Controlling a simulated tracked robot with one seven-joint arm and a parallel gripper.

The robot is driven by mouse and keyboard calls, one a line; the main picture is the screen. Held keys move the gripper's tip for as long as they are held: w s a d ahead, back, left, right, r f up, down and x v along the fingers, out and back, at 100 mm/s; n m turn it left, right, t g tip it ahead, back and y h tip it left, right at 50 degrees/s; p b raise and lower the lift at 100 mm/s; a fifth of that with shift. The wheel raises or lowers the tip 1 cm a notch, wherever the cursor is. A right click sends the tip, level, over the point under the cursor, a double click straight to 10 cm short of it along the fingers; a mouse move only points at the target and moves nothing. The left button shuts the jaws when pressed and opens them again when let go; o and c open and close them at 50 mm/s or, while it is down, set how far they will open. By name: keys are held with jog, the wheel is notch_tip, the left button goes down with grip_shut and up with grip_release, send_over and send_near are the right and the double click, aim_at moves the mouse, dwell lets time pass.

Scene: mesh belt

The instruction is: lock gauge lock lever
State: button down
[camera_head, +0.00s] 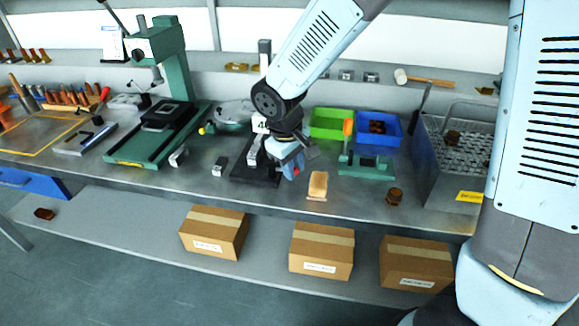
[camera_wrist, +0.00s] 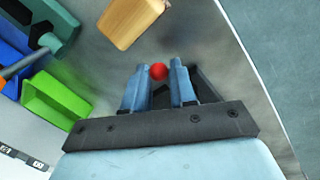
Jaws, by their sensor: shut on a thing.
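The gauge stands on the bench in the head view, with a black base (camera_head: 243,177) and a white display (camera_head: 260,124). My arm hides part of it. My gripper (camera_head: 293,166) is low over the bench, just right of the gauge. In the wrist view, a red ball knob (camera_wrist: 158,71), which looks like the end of the lock lever, sits between the tips of my gripper (camera_wrist: 160,80). The fingers are shut on it. The lever's shaft is hidden, so its angle cannot be told.
A wooden block (camera_head: 318,185) lies right of my gripper near the bench's front edge; it also shows in the wrist view (camera_wrist: 128,20). A green bin (camera_head: 327,124) and a blue bin (camera_head: 391,143) stand behind. A green press (camera_head: 172,75) stands at left.

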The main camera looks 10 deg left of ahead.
jog(key=shift+w, duration=0.15)
jog(key=c, duration=1)
grip_release()
jog(key=shift+c, duration=0.2)
jog(key=shift+o, duration=0.4)
jog(key=shift+r, duration=0.1)
notch_tip(320, 180, up, 13)
jog(key=s+a, duration=0.1)
jog(key=s, duration=0.1)
jog(key=shift+a+r, duration=0.15)
jog(key=shift+a, duration=0.15)
